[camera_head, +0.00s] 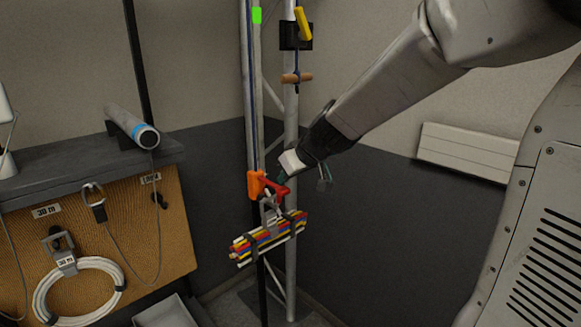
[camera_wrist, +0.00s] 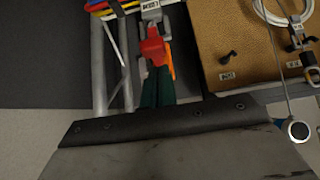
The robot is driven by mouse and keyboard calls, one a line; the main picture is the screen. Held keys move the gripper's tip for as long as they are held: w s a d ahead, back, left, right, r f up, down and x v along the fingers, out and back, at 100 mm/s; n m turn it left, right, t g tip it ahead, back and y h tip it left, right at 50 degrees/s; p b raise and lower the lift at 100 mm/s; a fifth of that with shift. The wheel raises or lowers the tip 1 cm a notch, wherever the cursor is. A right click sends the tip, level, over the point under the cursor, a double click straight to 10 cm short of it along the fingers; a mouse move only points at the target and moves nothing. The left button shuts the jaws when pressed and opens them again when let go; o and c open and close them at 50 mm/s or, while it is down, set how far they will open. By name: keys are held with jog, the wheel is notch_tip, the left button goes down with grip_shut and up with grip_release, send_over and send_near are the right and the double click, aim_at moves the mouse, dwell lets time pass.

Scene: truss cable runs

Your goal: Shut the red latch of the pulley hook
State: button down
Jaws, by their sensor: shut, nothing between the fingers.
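The orange pulley hook (camera_head: 256,184) hangs against the truss. Its red latch (camera_head: 274,187) lies just right of it; I cannot tell whether the latch is fully closed. In the wrist view the red latch (camera_wrist: 152,46) is in the middle, with the orange hook (camera_wrist: 172,62) partly hidden behind it. My gripper (camera_head: 284,176) is at the latch from the upper right. In the wrist view its shut green fingers (camera_wrist: 158,84) end right at the latch, with nothing between them. A bundle of coloured cables (camera_head: 268,238) hangs below the hook on a grey metal fitting (camera_head: 270,214).
The truss (camera_head: 291,130) stands behind the hook, with a wooden-handled cord (camera_head: 297,78) and yellow cleat (camera_head: 303,22) higher up. At left, a bench panel (camera_head: 130,235) carries a coiled white cable (camera_head: 42,290). A white wall heater (camera_head: 468,150) is at right.

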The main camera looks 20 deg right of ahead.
aim_at(287, 193)
jog(key=shift+s+d+f, duration=0.15)
jog(key=shift+s+f, duration=0.1)
jog(key=shift+f, duration=0.5)
jog(key=shift+s+d+f, duration=0.15)
jog(key=shift+s+f, duration=0.15)
jog(key=shift+f, duration=0.5)
jog(key=shift+s+d+f, duration=0.15)
jog(key=shift+s+f, duration=0.1)
jog(key=shift+f, duration=0.5)
jog(key=shift+w, duration=0.2)
jog(key=shift+w+a+r, duration=0.15)
jog(key=shift+w+r, duration=0.05)
jog(key=shift+r, duration=0.15)
jog(key=shift+w+r, duration=0.35)
jog(key=shift+r, duration=0.15)
notch_tip(287, 193, up, 4)
jog(key=s+d+f, duration=0.3)
jog(key=s, duration=0.6)
jog(key=shift+s+f, duration=0.2)
jog(key=shift+f, duration=0.1)
